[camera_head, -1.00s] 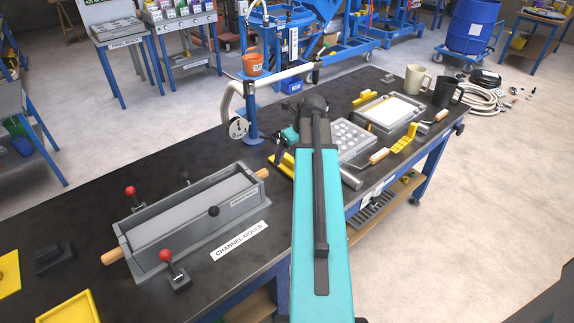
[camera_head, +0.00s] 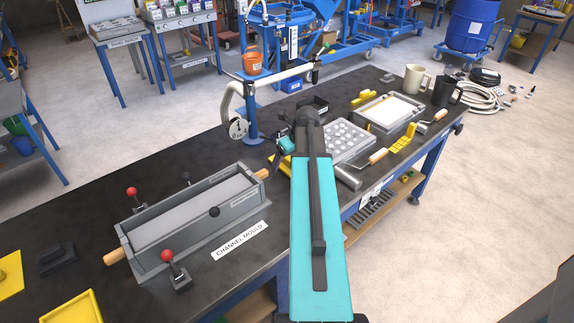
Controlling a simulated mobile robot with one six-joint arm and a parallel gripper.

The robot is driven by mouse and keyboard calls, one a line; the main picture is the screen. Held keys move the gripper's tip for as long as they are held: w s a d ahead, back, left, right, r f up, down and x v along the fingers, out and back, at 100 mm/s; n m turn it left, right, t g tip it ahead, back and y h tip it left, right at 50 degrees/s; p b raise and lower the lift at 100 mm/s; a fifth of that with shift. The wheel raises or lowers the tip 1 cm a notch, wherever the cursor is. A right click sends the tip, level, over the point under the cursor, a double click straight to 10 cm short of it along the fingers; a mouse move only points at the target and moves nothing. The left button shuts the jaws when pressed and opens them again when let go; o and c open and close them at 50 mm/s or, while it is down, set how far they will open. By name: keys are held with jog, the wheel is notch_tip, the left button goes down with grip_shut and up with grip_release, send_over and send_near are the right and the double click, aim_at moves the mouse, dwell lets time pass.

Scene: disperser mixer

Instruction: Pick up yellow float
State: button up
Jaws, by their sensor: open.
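My gripper (camera_head: 274,157) shows only in part, as dark fingers beside a teal wrist piece, left of my arm over the middle of the bench. It is open, and no object shows in it. A yellow piece (camera_head: 284,167) lies on the bench just below and right of the fingers; my arm hides part of it. I cannot tell whether they touch. Other yellow pieces are a small one (camera_head: 366,96) at the back and a stepped block (camera_head: 403,138) near the right edge. Which one is the float is not clear.
The grey channel mould (camera_head: 193,218) with red-knobbed clamps fills the bench's left middle.

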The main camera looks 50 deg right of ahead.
jog(key=c, duration=1.1)
jog(key=shift+r, duration=0.2)
jog(key=shift+r+b, duration=0.5)
jog(key=shift+r, duration=0.95)
jog(key=s+d+b, duration=0.1)
jog(key=s, duration=0.4)
jog(key=s+d+r, duration=0.1)
jog(key=s, duration=0.4)
jog(key=s+d+b, duration=0.1)
jog(key=s, duration=0.4)
jog(key=shift+s+r+b, duration=0.35)
jog(key=shift+r, duration=0.05)
jog(key=shift+a, duration=0.1)
